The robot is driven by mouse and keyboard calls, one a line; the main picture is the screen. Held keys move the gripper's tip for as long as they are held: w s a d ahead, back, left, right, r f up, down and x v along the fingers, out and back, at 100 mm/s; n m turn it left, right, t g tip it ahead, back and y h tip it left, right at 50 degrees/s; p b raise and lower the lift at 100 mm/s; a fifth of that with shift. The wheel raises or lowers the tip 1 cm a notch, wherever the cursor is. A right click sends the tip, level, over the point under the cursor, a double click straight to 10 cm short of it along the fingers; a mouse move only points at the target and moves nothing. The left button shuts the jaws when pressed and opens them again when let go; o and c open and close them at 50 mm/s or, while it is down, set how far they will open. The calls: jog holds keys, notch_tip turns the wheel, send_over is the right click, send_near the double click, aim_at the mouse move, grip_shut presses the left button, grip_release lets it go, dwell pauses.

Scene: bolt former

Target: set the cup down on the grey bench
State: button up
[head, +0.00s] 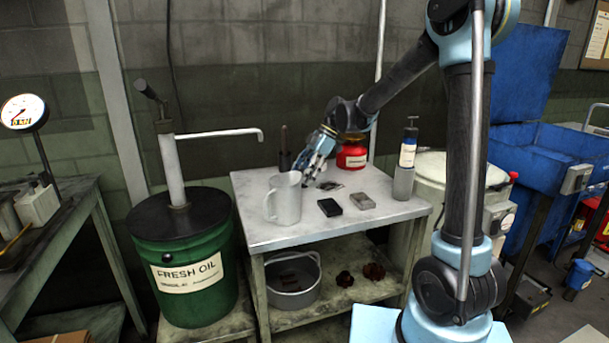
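The cup (287,203) is a light grey, upright mug with its handle on the left. It is over the left part of the grey bench (350,222), and its base appears at or very close to the bench top. My gripper (304,176) reaches down from the upper right to the cup's rim, on its far right side. The fingertips are small and partly hidden around the rim, so I cannot tell whether they grip the cup.
A black block (329,207) and a grey block (362,201) lie right of the cup. A red container (352,155) and a grey pump bottle (404,172) stand farther back. A green oil drum (195,275) with a long spout (225,133) stands left of the bench.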

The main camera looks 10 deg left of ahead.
dwell(0.3)
jog(key=v, duration=1.2)
jog(key=shift+a, duration=0.1)
